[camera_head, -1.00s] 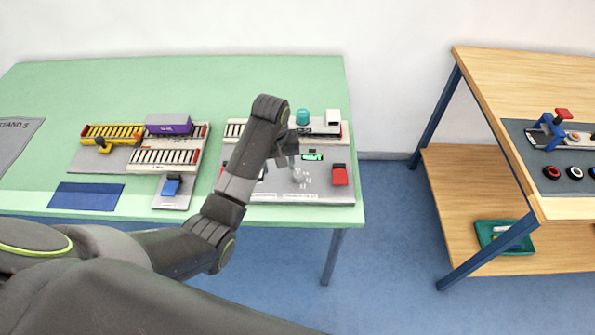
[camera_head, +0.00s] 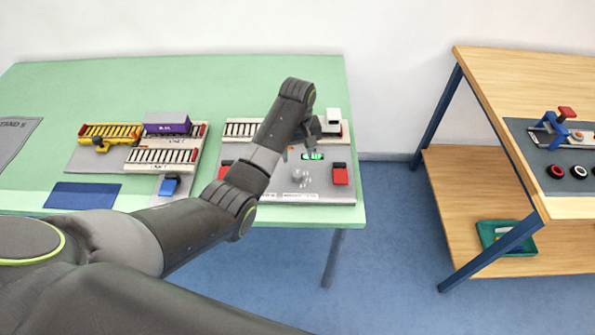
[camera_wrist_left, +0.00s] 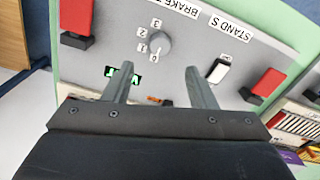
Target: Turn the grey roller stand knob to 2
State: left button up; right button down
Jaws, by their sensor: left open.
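The grey round knob (camera_head: 297,173) is on the grey control panel (camera_head: 270,186) at the right end of the green table. In the left wrist view the knob (camera_wrist_left: 157,45) has the marks 0, 1, 2 and 3 beside it. I cannot tell for sure which mark it points to. My left gripper (camera_wrist_left: 170,70) is open and empty. Its fingers are apart and short of the knob in that view, touching nothing I can make out. In the head view the left gripper (camera_head: 314,128) is over the panel's far part, behind the knob. My right gripper is out of view.
A green lit display (camera_head: 312,156) and a red block (camera_head: 340,174) are near the knob. A white rocker switch (camera_wrist_left: 220,69) is beside it. Roller tracks with a purple container (camera_head: 167,123) stand left. A wooden bench (camera_head: 520,95) is at the right.

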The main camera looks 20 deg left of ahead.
aim_at(297, 174)
pick_arm(q)
notch_tip(297, 174, down, 9)
jog(key=shift+r, duration=0.1)
dwell(0.4)
jog(key=c, duration=1)
